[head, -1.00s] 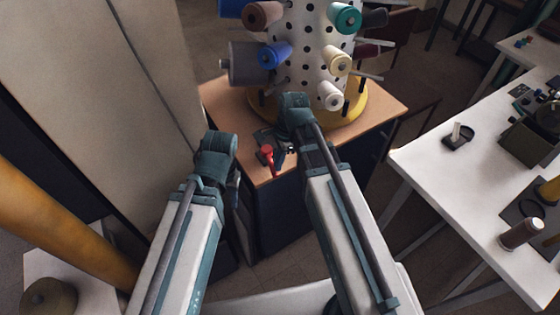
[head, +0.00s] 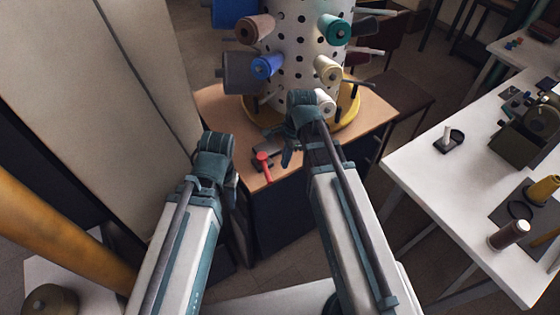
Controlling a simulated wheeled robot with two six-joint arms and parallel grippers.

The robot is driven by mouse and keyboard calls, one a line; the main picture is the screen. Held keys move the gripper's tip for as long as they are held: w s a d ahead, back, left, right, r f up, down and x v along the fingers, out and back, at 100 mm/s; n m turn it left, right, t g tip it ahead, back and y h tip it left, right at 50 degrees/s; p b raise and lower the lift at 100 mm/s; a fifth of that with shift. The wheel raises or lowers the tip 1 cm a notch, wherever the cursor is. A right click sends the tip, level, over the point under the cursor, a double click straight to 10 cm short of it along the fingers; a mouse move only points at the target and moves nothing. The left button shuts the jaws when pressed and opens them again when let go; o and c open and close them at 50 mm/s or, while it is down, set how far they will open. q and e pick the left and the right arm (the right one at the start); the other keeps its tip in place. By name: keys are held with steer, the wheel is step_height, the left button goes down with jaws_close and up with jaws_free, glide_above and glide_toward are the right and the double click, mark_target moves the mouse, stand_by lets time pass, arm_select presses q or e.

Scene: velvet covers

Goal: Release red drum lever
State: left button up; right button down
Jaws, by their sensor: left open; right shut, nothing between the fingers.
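The red lever (head: 264,163) sits on a dark mount near the front edge of the wooden table, its handle reaching toward the front edge. Behind it stands the white perforated drum (head: 297,47), with several thread spools on pegs, above a yellow round base (head: 349,108). My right gripper (head: 287,158) is shut and empty, pointing down just right of the lever, apparently apart from it. My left gripper (head: 233,190) is open, left of the lever and by the table's front left corner; its fingers are mostly hidden by its wrist.
The wooden table (head: 372,120) is mostly bare at its right. A white table (head: 425,178) at the right holds spools and a dark machine (head: 528,135). A tall pale cabinet (head: 130,90) stands close on the left. A yellow column (head: 60,235) crosses the lower left.

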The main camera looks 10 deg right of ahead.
step_height(320, 180, up, 8)
steer(key=d+p, duration=0.1)
steer(key=p, duration=0.6)
steer(key=shift+d+r, duration=0.15)
steer(key=shift+r, duration=0.1)
steer(key=s+a+n+h, duration=0.3)
steer(key=s+a+n, duration=0.6)
steer(key=n, duration=1.1)
steer(key=shift+s+a+f, duration=0.15)
steer(key=shift+s+a, duration=0.05)
steer(key=shift+s, duration=0.3)
